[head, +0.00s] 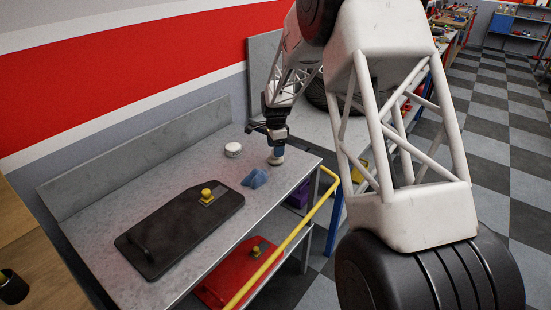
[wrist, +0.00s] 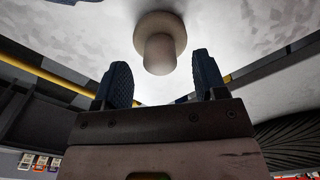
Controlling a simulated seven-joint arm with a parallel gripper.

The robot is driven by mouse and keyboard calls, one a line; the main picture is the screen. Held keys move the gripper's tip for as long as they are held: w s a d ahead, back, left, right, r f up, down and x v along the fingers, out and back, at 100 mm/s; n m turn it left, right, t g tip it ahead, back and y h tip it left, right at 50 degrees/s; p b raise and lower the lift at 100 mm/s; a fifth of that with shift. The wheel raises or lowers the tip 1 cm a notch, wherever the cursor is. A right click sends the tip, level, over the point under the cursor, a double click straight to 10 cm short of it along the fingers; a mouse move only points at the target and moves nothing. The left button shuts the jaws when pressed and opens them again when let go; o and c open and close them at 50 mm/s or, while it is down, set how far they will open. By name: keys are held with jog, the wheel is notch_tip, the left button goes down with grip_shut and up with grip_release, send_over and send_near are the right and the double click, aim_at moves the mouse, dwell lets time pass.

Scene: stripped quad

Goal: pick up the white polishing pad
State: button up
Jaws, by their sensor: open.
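A cream-white disc with a stubby upright stem stands on the grey bench directly below my gripper (head: 276,150); in the head view this pale piece (head: 277,159) is partly covered by the fingers. In the wrist view the disc and stem (wrist: 159,50) lie at top centre, between and beyond the fingertips. My gripper (wrist: 163,75) is open, with bare gaps on both sides of the stem and no contact visible. A second round white piece (head: 233,149) lies on the bench to the left. I cannot tell for certain which of the two is the polishing pad.
A blue wedge-shaped piece (head: 255,178) lies close in front of my gripper. A black panel (head: 172,236) with a yellow-knobbed piece (head: 207,196) covers the bench's front part. A yellow rail (head: 283,244) runs along the right edge. A backboard (head: 135,160) stands behind.

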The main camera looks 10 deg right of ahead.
jog(key=shift+f, duration=1.45)
jog(key=c, duration=1)
jog(key=shift+r, duration=0.15)
jog(key=shift+r, duration=0.5)
jog(key=shift+s+r, duration=0.25)
jog(key=shift+r, duration=0.95)
jog(key=s, duration=0.5)
jog(key=s+r, duration=0.1)
jog(key=s, duration=0.4)
jog(key=s+d, duration=0.1)
jog(key=s, duration=0.4)
jog(key=shift+s+r, duration=0.2)
jog(key=shift+s, duration=0.05)
